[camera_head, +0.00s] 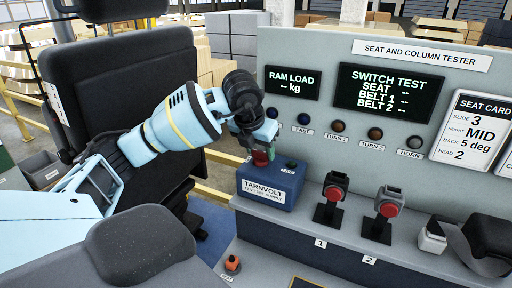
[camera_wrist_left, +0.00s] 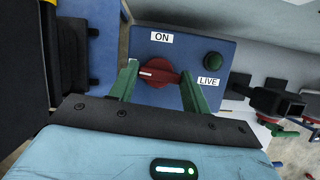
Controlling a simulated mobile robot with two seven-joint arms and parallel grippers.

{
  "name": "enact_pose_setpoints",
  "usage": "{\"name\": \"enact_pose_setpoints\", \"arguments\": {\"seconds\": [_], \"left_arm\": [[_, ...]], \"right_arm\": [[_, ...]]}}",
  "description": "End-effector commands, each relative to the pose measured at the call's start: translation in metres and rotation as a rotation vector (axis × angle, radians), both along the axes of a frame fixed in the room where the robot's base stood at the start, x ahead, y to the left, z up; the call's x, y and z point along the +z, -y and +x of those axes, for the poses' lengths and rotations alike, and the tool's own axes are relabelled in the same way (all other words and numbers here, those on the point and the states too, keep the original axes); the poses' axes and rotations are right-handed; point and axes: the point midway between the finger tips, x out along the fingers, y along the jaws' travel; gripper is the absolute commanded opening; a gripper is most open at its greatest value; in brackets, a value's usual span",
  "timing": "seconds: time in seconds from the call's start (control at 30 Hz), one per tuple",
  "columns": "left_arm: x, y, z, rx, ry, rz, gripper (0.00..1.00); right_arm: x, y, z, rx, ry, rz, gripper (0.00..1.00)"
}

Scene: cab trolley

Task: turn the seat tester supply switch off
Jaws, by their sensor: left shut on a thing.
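The blue supply box (camera_head: 268,188), labelled TARNVOLT, stands on the grey bench ledge below the tester panel. Its red rotary switch (camera_wrist_left: 158,73) shows in the left wrist view, with its handle lying roughly crosswise in the picture below an ON label (camera_wrist_left: 162,38). A dark green round lamp (camera_wrist_left: 212,60) sits beside a LIVE label and looks unlit. My left gripper (camera_wrist_left: 160,80) has its green fingers on either side of the red switch handle and is shut on it. In the head view my left gripper (camera_head: 260,150) is over the top of the box. My right gripper is not in view.
The seat and column tester panel (camera_head: 420,60) stands behind, its display showing dashes. Two belt buckles with red buttons (camera_head: 388,208) stand right of the box. A black seat (camera_head: 110,90) is at left. An orange button (camera_head: 232,264) is at the bottom.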

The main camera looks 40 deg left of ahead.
Motion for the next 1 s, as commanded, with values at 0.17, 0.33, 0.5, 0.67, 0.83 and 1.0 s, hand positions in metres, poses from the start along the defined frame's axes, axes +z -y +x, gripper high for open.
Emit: {"name": "enact_pose_setpoints", "arguments": {"seconds": [0.17,0.33,0.5,0.67,0.83,1.0], "left_arm": [[0.0006,0.0007,-0.0002,0.066,-0.001,-0.001,0.25],[-0.0004,0.0009,-0.0001,0.097,-0.003,-0.002,0.25],[-0.0011,0.0008,0.0000,0.107,-0.004,-0.002,0.25],[-0.0014,0.0007,0.0000,0.108,-0.004,-0.002,0.25],[-0.0014,0.0007,0.0000,0.107,-0.004,-0.002,0.54],[-0.0010,0.0006,0.0000,0.106,-0.003,-0.001,0.70]], "right_arm": [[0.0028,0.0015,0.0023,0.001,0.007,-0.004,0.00],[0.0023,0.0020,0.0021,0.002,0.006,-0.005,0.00],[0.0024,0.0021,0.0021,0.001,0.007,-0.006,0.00],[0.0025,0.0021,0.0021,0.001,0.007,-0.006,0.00],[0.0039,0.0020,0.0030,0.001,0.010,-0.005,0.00],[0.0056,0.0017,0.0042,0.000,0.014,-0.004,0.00]]}}
